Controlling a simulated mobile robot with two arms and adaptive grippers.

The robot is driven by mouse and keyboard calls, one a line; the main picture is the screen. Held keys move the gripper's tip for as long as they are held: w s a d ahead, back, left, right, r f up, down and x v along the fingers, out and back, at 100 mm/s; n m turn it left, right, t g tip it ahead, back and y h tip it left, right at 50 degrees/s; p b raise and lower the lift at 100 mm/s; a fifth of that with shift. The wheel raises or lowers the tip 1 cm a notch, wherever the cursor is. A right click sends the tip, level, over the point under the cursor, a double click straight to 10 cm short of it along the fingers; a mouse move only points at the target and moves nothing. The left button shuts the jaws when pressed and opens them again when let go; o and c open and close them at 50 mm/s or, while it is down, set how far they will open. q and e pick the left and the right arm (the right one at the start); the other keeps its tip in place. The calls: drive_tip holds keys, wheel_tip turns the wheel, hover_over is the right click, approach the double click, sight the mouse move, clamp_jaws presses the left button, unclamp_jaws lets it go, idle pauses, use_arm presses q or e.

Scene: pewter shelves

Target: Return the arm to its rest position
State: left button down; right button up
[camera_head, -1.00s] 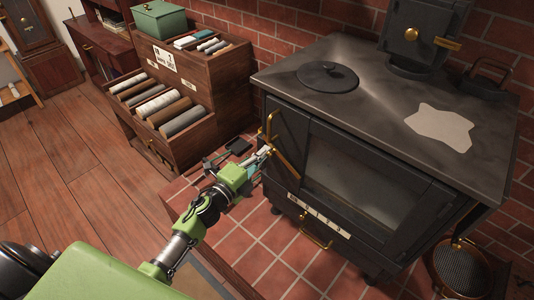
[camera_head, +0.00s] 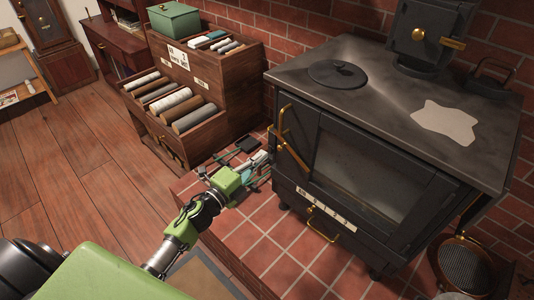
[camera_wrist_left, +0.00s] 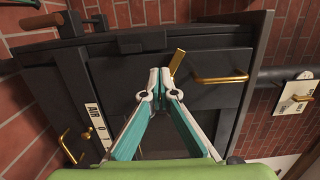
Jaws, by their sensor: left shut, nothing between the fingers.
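My left gripper (camera_head: 262,159) reaches in from the lower left in the head view, over the tiled hearth in front of the black stove (camera_head: 390,85). Its fingers are shut with nothing between them, just left of the stove door's brass handle (camera_head: 289,140). In the left wrist view the teal-padded fingers (camera_wrist_left: 162,78) meet at their tips in front of dark stove panels. Brass handles (camera_wrist_left: 220,78) show around them there. The stove door (camera_head: 355,170) looks closed or nearly so; I cannot tell which. My right gripper is out of view.
A wooden drawer unit (camera_head: 180,148) with rolls and a green box (camera_head: 174,18) on top stands left of the stove. A round mesh basket (camera_head: 464,264) is at the lower right. The red-tiled hearth (camera_head: 255,225) has bare space. Open plank floor (camera_head: 75,170) lies at the left.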

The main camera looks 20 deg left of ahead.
use_arm(q)
drive_tip(key=shift+a+f+v, duration=0.5)
drive_tip(key=shift+f+v, duration=0.05)
drive_tip(key=shift+v, duration=2.95)
drive_tip(key=s+f+n+g+y, duration=0.1)
drive_tip(key=s+f+n+g, duration=0.3)
drive_tip(key=f, duration=0.7)
drive_tip(key=s+f+n+g+y, duration=0.15)
drive_tip(key=s+f+n, duration=0.35)
drive_tip(key=f, duration=0.6)
drive_tip(key=s+f+n+g+y, duration=0.25)
drive_tip(key=s+f, duration=0.35)
drive_tip(key=f, duration=0.6)
drive_tip(key=s+d+f+n+g, duration=0.2)
drive_tip(key=s+f, duration=0.3)
drive_tip(key=s, duration=0.4)
drive_tip(key=s+d+f+n+g, duration=0.1)
drive_tip(key=s+f, duration=0.4)
drive_tip(key=s, duration=0.5)
drive_tip(key=s+d+f+n+g, duration=0.2)
drive_tip(key=s+f+n+g, duration=0.2)
drive_tip(key=s, duration=0.6)
drive_tip(key=shift+d+f+g+h, duration=0.3)
drive_tip(key=shift+f+g, duration=0.45)
drive_tip(key=shift+g, duration=0.05)
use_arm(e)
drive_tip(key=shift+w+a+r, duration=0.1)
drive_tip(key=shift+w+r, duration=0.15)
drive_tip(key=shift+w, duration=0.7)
